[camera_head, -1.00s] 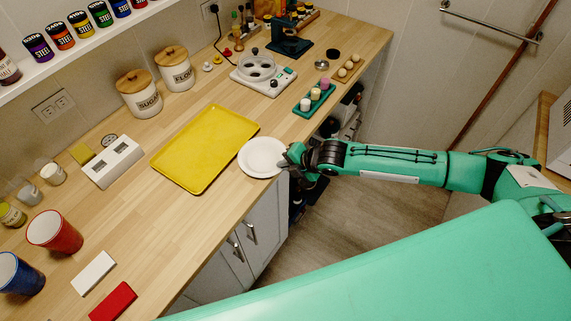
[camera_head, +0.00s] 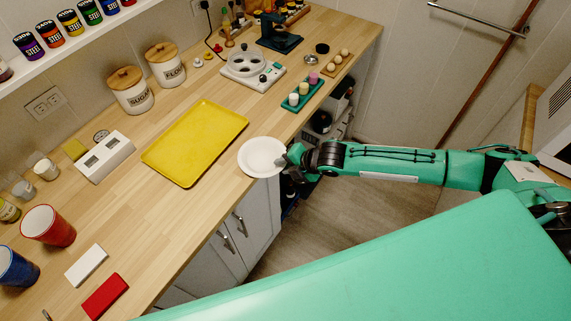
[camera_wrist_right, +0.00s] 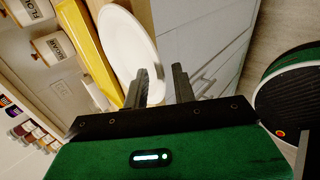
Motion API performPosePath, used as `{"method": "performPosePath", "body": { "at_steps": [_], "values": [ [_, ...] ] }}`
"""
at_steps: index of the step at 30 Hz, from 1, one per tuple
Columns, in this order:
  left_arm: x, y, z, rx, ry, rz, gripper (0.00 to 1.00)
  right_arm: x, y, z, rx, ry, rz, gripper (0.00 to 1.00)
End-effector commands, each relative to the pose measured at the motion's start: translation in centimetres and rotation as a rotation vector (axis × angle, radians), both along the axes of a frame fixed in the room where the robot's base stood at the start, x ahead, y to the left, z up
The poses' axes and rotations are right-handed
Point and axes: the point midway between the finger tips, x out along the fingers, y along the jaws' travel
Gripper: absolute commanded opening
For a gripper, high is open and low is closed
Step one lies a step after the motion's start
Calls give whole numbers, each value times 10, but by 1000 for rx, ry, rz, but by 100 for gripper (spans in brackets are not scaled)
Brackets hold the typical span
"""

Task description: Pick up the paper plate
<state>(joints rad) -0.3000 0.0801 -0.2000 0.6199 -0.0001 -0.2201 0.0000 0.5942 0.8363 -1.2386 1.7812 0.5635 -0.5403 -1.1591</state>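The white round paper plate (camera_head: 262,156) is at the front edge of the wooden counter, right of the yellow tray, and its near side reaches past the edge. My right gripper (camera_head: 287,161) is at the plate's right rim. In the right wrist view the plate (camera_wrist_right: 128,42) extends away from my right gripper (camera_wrist_right: 162,78), with its rim between the two dark fingers. Whether the plate is clear of the counter is hard to tell. My left gripper is not in view.
The yellow tray (camera_head: 196,143) lies just left of the plate. A kitchen scale (camera_head: 252,70) and a green holder with small cups (camera_head: 304,95) stand farther back. A red cup (camera_head: 48,226) stands at left. Cabinet doors (camera_head: 232,235) are below the counter; open floor lies right.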

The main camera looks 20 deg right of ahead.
Motion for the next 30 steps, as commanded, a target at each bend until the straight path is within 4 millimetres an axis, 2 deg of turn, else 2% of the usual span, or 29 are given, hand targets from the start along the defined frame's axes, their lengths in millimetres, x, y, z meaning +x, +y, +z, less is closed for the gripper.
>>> {"method": "performPosePath", "body": {
  "at_steps": [10, 14, 30],
  "values": [
    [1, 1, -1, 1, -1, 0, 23, 0, -1, 2, 1, -3, 0, 29],
    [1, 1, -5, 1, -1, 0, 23, -5, -6, 9, 1, -4, 1, 29],
    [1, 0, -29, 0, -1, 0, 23, -56, -51, 75, 0, -3, -1, 29]
  ]
}}
